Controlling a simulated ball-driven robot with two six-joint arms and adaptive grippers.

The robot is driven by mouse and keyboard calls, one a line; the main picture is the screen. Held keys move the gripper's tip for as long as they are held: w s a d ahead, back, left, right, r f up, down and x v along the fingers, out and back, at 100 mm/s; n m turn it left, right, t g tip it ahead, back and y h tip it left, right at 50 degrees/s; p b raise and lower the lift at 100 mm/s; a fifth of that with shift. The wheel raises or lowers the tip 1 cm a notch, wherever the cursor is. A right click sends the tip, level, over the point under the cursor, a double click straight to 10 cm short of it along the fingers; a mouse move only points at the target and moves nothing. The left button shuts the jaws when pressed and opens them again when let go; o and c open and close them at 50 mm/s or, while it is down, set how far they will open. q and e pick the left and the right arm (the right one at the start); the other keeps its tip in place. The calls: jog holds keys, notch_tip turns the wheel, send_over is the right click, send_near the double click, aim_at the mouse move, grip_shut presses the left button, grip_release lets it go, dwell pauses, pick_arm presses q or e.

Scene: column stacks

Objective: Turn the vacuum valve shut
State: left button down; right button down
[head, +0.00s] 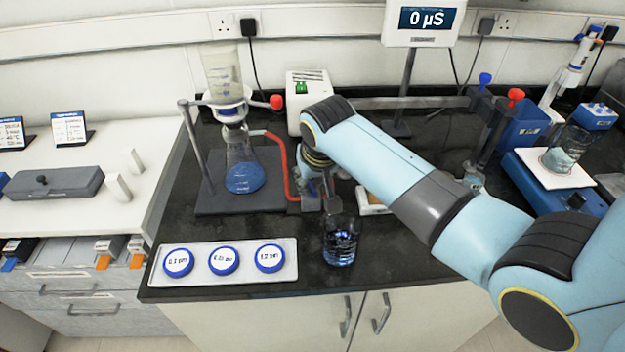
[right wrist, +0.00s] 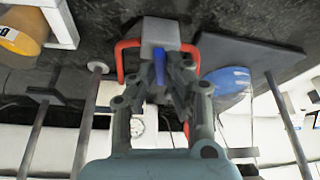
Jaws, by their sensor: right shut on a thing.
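The vacuum valve is a grey block (right wrist: 160,31) with a blue handle (right wrist: 159,66) in the right wrist view, with red tubing (right wrist: 128,46) at its sides. My right gripper (right wrist: 164,82) is shut on the blue handle, its fingers on either side of it. In the head view the right gripper (head: 320,184) reaches down to the valve block (head: 308,204), right of the filter flask (head: 242,165). The arm and fingers hide the handle there. The red hose (head: 291,167) runs from the flask to the valve. My left gripper is not in view.
A white tray (head: 208,276) of round blue-rimmed containers lies front left. A metal stand (head: 199,147) and grey base plate (head: 212,199) are left of the valve. A scale (head: 540,183) stands right.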

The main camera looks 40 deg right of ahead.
jog(key=shift+a+m+g+h, duration=0.1)
jog(key=shift+m+g+h, duration=0.25)
jog(key=shift+m, duration=1.15)
jog(key=c, duration=1.4)
grip_release()
jog(key=shift+o, duration=0.2)
jog(key=v, duration=1.2)
jog(key=shift+a+f, duration=0.1)
jog(key=shift+a, duration=0.05)
